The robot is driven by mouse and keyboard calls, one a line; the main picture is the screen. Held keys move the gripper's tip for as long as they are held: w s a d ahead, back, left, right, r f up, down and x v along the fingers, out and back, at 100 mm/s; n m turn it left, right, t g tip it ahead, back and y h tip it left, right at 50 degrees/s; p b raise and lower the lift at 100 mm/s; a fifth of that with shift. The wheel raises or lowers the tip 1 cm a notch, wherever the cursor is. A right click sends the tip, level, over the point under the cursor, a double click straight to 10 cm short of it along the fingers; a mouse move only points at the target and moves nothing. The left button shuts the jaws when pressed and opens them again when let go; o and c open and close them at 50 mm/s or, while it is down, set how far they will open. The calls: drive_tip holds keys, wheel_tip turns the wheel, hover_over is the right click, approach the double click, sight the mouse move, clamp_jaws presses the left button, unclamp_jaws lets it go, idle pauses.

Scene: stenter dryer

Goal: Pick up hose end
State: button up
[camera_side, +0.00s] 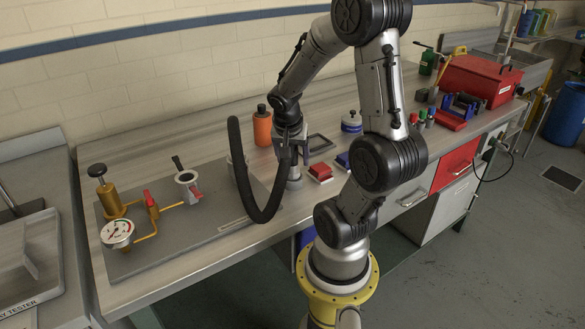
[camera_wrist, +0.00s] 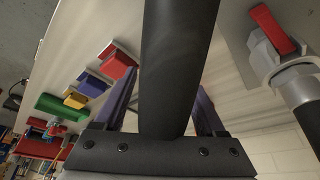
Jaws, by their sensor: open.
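The black hose (camera_side: 243,175) hangs in a U-shaped loop over the bench in the side view. One end rises high at the left, and the other side reaches up to my gripper (camera_side: 291,155). In the wrist view the hose (camera_wrist: 180,60) is a thick dark tube running up from the palm between the two fingers of my gripper (camera_wrist: 163,105). The fingers are open, one on each side of the hose. I cannot tell whether either finger touches it. The hose end near the palm is partly hidden by the gripper in the side view.
A grey plate (camera_side: 130,262) with a gauge (camera_side: 117,233), brass pipes and a red-handled valve fitting (camera_side: 188,182) lies at the left. An orange bottle (camera_side: 262,127) stands behind the hose. Red (camera_side: 320,172) and blue blocks lie right of my gripper. A red toolbox (camera_side: 480,80) is farther right.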

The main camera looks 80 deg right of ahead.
clamp_jaws()
idle(0.3)
drive_tip(key=shift+r, duration=0.1)
